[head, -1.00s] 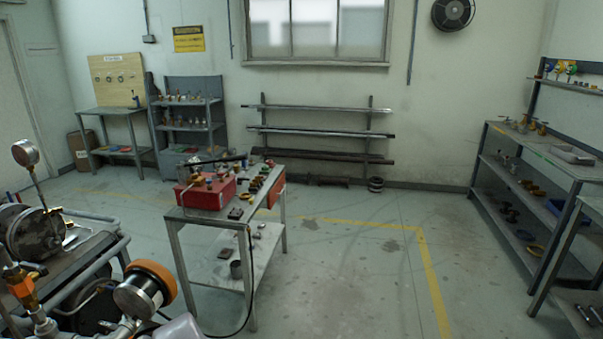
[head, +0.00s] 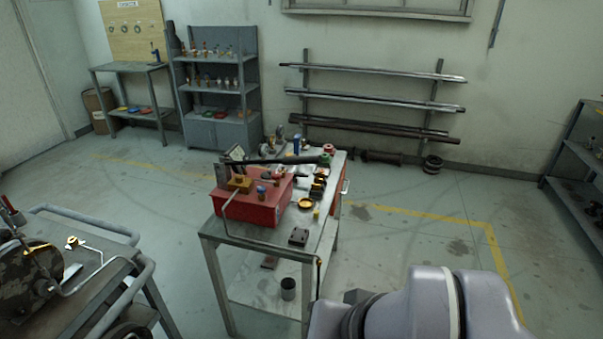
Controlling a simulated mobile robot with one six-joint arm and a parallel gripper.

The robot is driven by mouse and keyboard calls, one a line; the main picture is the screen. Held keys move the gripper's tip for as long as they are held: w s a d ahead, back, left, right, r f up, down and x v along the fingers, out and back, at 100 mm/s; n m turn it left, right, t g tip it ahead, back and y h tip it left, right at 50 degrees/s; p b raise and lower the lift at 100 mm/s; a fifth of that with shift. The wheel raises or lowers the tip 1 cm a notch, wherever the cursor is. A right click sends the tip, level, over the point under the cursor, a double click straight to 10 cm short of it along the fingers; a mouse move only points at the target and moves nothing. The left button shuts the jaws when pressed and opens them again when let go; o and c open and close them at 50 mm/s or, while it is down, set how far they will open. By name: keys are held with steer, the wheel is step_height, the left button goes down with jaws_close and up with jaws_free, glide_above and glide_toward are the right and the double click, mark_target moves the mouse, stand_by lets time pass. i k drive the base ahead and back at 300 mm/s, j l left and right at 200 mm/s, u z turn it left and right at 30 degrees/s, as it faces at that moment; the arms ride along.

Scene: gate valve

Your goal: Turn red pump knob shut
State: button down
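A red box-shaped unit (head: 262,212), which looks like a hand pump, sits on the metal cart. A long black lever (head: 285,161) runs across above it. A yellowish block (head: 238,184) and small fittings are on its top. A small reddish part (head: 278,176) there may be the knob, but it is too small to tell, and so is its turn position. My arm's grey links fill the lower right, in front of the cart's right side. My gripper is not in view.
The cart (head: 222,238) also holds a brass-coloured ring (head: 306,204), a dark block (head: 298,237) and several fittings. A cup (head: 288,288) stands on its lower shelf. A railed bench (head: 95,285) is at lower left. Floor is clear to the right.

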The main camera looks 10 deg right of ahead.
mark_target(276, 176)
steer(key=i+z, duration=0.25)
steer(key=i, duration=0.45)
steer(key=i+j+z, duration=0.35)
steer(key=i+j, duration=0.45)
steer(key=i, duration=0.05)
